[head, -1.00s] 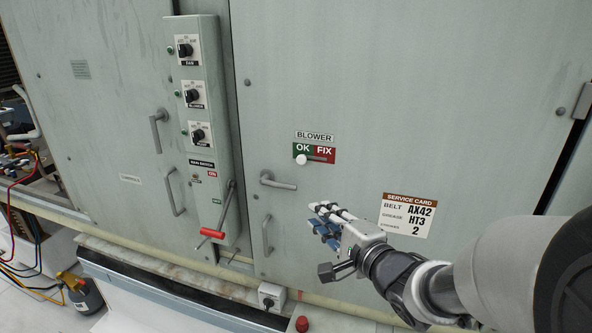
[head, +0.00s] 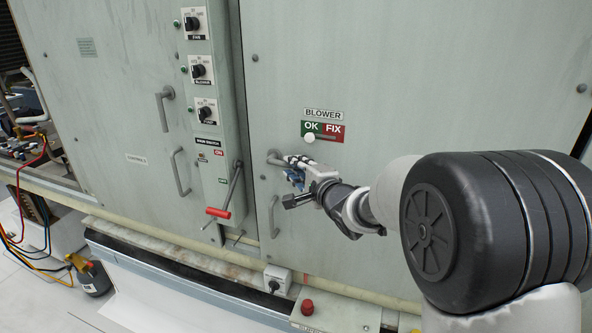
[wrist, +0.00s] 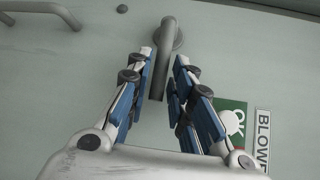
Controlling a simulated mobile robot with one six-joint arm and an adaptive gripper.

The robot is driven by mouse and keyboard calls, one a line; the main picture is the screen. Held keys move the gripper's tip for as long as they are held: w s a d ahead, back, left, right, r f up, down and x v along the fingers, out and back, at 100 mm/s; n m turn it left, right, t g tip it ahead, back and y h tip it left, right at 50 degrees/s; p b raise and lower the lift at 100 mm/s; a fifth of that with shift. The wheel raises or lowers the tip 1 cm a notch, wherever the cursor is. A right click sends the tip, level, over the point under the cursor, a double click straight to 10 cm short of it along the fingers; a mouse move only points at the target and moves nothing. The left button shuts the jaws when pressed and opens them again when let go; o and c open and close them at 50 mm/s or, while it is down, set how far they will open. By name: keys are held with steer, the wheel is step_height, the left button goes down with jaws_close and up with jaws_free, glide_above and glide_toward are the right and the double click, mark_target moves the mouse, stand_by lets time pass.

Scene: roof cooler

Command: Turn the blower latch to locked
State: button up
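The blower latch (head: 273,156) is a grey lever handle on the large door, under the BLOWER label. Before my gripper covered its end, it pointed right, about level. In the wrist view the latch (wrist: 169,35) shows its round pivot, with its bar running down between my fingers. My gripper (head: 294,165) is at the latch's free end. In the wrist view my gripper (wrist: 163,60) is open, one finger on each side of the bar. The right finger is very close to the bar; I cannot tell whether it touches. The free end is partly hidden in the head view.
An OK/FIX plate (head: 322,131) with its white knob on the OK side sits just above the latch. A fixed door handle (head: 273,216) is below. To the left are the switch column and its red-gripped lever (head: 218,212). A red button (head: 307,307) is low in front.

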steer(key=shift+w+a, duration=0.1)
steer(key=shift+w, duration=0.05)
jaws_close()
stand_by(0.6)
